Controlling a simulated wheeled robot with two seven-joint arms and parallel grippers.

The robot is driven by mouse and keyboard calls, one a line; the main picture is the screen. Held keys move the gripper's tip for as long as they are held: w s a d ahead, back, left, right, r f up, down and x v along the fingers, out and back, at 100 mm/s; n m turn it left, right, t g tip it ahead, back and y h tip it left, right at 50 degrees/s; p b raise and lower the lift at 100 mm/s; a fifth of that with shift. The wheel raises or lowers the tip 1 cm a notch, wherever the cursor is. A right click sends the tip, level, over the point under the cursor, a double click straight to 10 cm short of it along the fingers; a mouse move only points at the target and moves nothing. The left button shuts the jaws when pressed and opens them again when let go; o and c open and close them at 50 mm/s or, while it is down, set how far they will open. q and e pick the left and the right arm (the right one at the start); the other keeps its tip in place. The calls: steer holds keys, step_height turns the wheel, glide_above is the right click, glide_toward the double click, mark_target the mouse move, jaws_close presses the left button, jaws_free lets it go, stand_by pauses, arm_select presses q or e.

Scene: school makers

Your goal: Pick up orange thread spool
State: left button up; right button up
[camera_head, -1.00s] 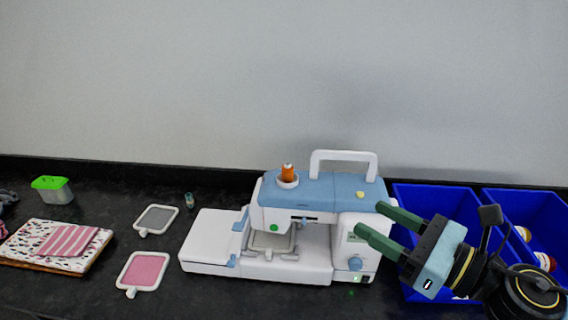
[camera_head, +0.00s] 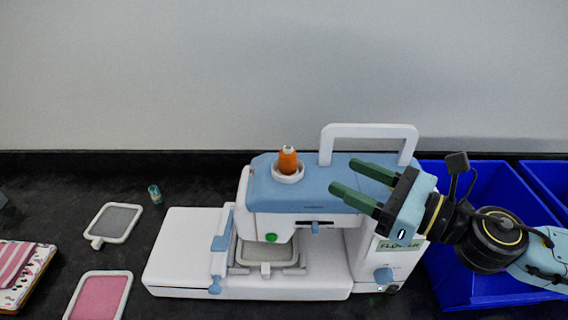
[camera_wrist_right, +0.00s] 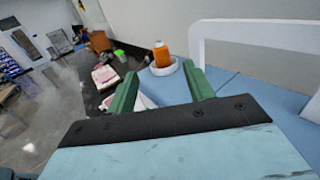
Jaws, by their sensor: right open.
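The orange thread spool (camera_head: 288,160) stands upright in a white round holder on top of the blue-and-white sewing machine (camera_head: 300,192). It also shows in the right wrist view (camera_wrist_right: 161,55), beyond the fingertips and between them. My right gripper (camera_head: 341,178) is open and empty, with its green fingers pointing left over the machine's top, to the right of the spool and apart from it. In the right wrist view its two fingers (camera_wrist_right: 164,85) are spread. My left gripper is not in view.
The machine's white carry handle (camera_head: 368,131) rises behind my right gripper. Blue bins (camera_head: 500,190) stand at the right. A small teal spool (camera_head: 155,194), a grey hoop (camera_head: 114,222) and a pink hoop (camera_head: 100,297) lie on the dark counter at the left.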

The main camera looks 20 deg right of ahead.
mark_target(292, 151)
steer(key=x, duration=0.1)
steer(key=p+x, duration=0.1)
steer(key=shift+w+a+r+p, duration=0.2)
steer(key=shift+a+r+p, duration=0.05)
steer(key=shift+p, duration=0.05)
steer(key=shift+w+a, duration=0.15)
steer(key=shift+w, duration=0.1)
steer(key=p+x, duration=0.2)
steer(key=x, duration=0.1)
steer(key=shift+w, duration=0.1)
steer(key=shift+p+x, duration=0.35)
steer(key=shift+x, duration=0.45)
steer(key=shift+w+a+p, duration=0.3)
steer(key=shift+w+a, duration=0.1)
steer(key=shift+a, duration=0.05)
steer(key=p+x, duration=0.1)
steer(key=x, duration=0.3)
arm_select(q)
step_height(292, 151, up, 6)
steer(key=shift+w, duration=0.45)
arm_select(e)
steer(key=shift+f, duration=0.1)
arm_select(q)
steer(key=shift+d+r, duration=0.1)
